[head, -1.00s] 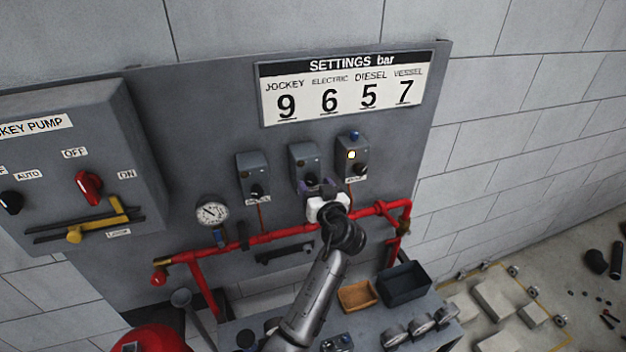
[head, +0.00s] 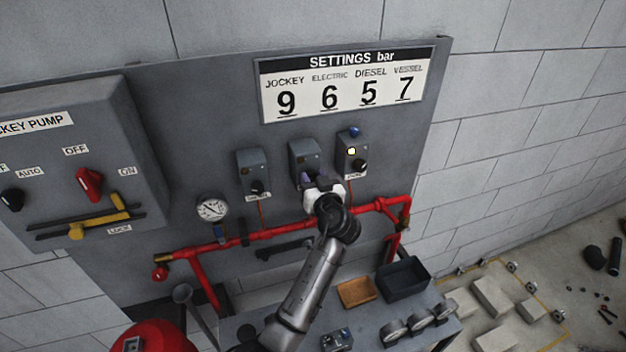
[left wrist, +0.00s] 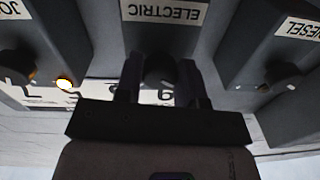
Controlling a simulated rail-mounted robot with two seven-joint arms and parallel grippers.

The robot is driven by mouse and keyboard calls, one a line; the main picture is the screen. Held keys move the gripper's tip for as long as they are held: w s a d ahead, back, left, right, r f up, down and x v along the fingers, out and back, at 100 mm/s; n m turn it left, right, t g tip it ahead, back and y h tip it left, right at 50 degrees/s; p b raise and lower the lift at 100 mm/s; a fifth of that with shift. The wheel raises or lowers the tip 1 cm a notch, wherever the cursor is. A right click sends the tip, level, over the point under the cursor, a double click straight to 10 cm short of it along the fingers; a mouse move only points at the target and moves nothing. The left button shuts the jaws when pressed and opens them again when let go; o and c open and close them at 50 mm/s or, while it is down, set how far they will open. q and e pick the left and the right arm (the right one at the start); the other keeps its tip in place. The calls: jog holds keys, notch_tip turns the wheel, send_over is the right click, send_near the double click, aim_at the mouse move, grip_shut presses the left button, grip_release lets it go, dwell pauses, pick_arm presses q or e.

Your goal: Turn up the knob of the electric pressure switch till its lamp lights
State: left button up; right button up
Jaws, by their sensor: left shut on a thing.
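The electric pressure switch (head: 303,153) is the middle of three grey boxes on the panel. In the left wrist view its ELECTRIC label (left wrist: 165,12) is upside down. Its dark knob (left wrist: 160,70) sits between the fingers of my left gripper (left wrist: 158,88), which is shut on it. In the head view my left gripper (head: 312,183) is at the lower front of this box and covers the knob. The electric switch shows no lit lamp in the head view; its lamp is hidden in the wrist view. My right gripper is not in view.
The jockey switch (head: 351,154), right of it, has a lit lamp; the diesel switch (head: 253,173) is on the left. A red pipe (head: 275,234) runs below. The settings board (head: 350,84) reads electric 6. A bench holds a dark bin (head: 404,280) and an orange tray (head: 356,292).

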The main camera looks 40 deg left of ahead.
pick_arm(q)
jog(key=shift+c, duration=1.1)
jog(key=shift+f, duration=0.1)
jog(key=shift+m+b, duration=0.45)
jog(key=shift+m, duration=0.05)
jog(key=o, duration=0.9)
